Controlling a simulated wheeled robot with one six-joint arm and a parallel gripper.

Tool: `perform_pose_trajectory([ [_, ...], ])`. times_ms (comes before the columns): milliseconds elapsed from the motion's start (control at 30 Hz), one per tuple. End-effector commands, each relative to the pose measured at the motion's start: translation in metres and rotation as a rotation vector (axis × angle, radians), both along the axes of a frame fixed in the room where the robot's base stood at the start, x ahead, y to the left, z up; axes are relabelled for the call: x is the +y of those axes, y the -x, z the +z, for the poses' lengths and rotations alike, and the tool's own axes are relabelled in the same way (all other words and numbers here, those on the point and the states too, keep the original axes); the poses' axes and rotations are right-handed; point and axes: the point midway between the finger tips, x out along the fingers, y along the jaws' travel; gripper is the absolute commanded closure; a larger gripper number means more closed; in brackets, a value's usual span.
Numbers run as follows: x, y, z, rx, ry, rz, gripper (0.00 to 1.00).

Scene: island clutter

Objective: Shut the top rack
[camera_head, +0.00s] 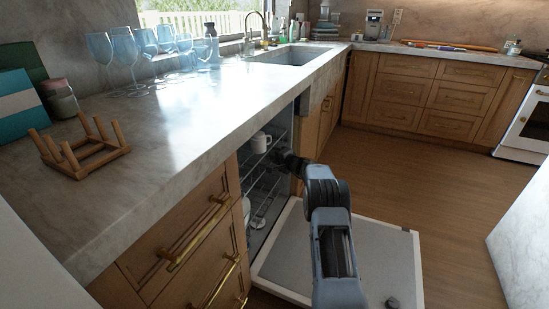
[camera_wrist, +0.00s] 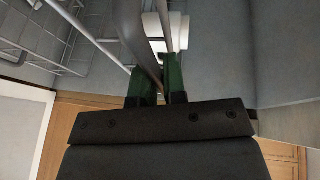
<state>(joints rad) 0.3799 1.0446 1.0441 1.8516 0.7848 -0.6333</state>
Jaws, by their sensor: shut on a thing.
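The dishwasher's top rack (camera_head: 262,158) is a grey wire rack inside the open dishwasher under the counter. It holds a white mug (camera_head: 261,142). In the head view my gripper (camera_head: 281,156) is at the rack's right side, inside the dishwasher opening. In the wrist view the two green fingers of my gripper (camera_wrist: 158,84) are close together on a grey rail of the top rack (camera_wrist: 138,40). White dishes (camera_wrist: 165,28) show beyond the fingertips. The dishwasher door (camera_head: 345,252) is folded down flat beneath my arm. How far the rack stands out is hard to tell.
A lower rack with dishes (camera_head: 258,216) shows below. Wooden drawers with brass handles (camera_head: 190,240) are left of the opening. The counter (camera_head: 190,115) holds wine glasses (camera_head: 125,50) and a wooden rack (camera_head: 80,150). The wooden floor (camera_head: 420,195) to the right is clear.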

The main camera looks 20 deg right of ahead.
Motion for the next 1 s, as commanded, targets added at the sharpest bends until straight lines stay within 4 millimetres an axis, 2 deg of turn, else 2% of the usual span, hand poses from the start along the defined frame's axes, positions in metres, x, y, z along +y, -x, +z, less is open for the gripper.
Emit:
perform_pose_trajectory([
  [400,0.0,0.0,-0.001,0.0,0.0,0.0,1.0],
  [633,0.022,-0.022,-0.003,-0.002,0.001,0.003,1.0],
  [767,0.02,-0.02,0.0,0.001,0.0,0.001,1.0],
  [800,0.02,-0.02,0.0,0.001,0.0,0.001,0.88],
  [1000,0.02,-0.02,0.0,0.001,0.0,0.001,0.69],
])
